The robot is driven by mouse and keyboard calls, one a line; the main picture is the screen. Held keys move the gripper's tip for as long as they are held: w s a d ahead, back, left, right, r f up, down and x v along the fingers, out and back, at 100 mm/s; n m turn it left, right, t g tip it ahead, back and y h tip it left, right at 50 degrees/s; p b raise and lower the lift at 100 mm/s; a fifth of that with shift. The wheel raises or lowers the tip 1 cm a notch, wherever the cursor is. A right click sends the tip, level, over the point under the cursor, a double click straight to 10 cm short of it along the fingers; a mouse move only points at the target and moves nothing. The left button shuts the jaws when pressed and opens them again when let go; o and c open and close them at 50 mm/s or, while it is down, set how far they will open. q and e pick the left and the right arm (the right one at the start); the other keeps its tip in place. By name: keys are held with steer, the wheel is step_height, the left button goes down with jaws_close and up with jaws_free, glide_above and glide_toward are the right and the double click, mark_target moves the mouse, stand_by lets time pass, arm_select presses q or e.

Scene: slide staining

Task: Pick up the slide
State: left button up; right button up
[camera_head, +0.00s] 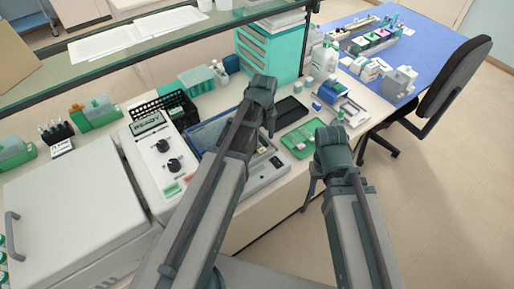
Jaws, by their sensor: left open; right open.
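I cannot make out a single slide for certain at this size. A green tray (288,144) on the bench holds small pale pieces that may be slides, too small to tell. My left gripper (268,119) is open over the bench, left of the green tray and near a dark tray. My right gripper (311,186) is open at the bench's front edge, just right of and nearer than the green tray. I see nothing held in either gripper. My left forearm hides part of the bench and the blue-rimmed tray behind it.
A control box marked READY (163,157) and a large white lidded machine (75,220) fill the left. A black basket (165,108), a teal drawer cabinet (270,55) and a white bottle (325,62) stand behind. A black chair (452,80) and open floor lie right.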

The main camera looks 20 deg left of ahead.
mark_target(261, 149)
arm_select(q)
steer(key=shift+w+a+f+b, duration=0.1)
steer(key=shift+f+b, duration=1.25)
steer(key=shift+a+f+b, duration=0.1)
steer(key=shift+f+b, duration=1.2)
steer(key=shift+b, duration=0.05)
steer(key=shift+r, duration=0.1)
jaws_close()
